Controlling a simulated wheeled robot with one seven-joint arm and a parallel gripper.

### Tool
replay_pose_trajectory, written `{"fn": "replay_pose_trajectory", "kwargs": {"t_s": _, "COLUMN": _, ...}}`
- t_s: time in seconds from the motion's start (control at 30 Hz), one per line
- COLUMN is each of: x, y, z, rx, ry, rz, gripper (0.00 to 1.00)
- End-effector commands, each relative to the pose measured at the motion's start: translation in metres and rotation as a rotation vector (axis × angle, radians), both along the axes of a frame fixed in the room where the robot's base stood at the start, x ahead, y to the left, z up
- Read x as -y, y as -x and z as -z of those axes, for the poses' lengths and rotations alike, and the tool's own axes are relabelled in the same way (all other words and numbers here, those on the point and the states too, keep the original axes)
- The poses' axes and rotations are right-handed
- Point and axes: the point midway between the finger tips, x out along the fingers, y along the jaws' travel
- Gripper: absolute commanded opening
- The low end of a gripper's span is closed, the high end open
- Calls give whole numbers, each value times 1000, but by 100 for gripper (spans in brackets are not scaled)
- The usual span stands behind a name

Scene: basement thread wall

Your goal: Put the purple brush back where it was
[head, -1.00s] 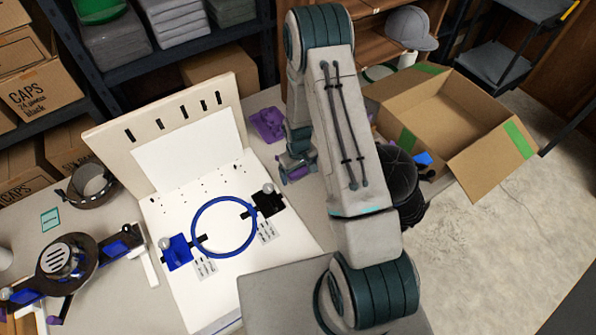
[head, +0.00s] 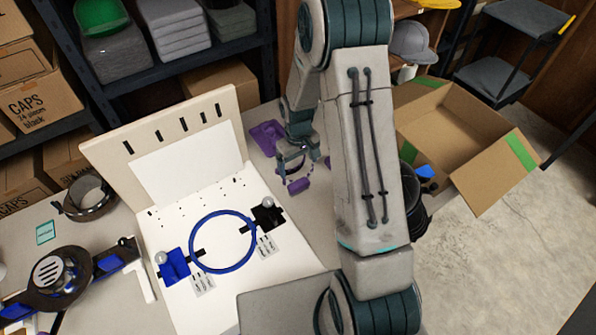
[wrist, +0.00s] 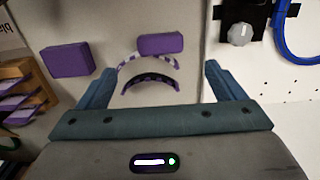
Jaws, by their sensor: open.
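A purple block-shaped piece (head: 298,185) lies on the table to the right of the white board; it also shows in the wrist view (wrist: 160,43). A curved dark piece with purple edging (wrist: 150,80) lies close to it, between my fingers in the wrist picture. A second purple block (wrist: 68,60) is further left there. I cannot tell which of these belongs to the brush. My gripper (wrist: 159,72) is open and empty above the curved piece; in the head view my gripper (head: 292,158) is beside the purple piece.
A flat purple item (head: 264,136) lies behind my gripper. The white board (head: 185,290) holds a blue hoop (head: 193,252) between blue and black clamps. An open cardboard box (head: 490,175) stands right of my arm. Shelving with boxes is behind.

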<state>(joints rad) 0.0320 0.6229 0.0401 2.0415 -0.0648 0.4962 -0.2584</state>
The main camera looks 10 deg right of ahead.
Motion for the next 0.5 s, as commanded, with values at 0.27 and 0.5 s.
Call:
{"fn": "replay_pose_trajectory", "kwargs": {"t_s": 0.27, "x": 0, "y": 4, "z": -32, "rx": 19, "ry": 3, "rz": 15, "gripper": 90}}
{"fn": "replay_pose_trajectory", "kwargs": {"t_s": 0.5, "x": 1, "y": 34, "z": -114, "rx": 87, "ry": 7, "rz": 79, "gripper": 90}}
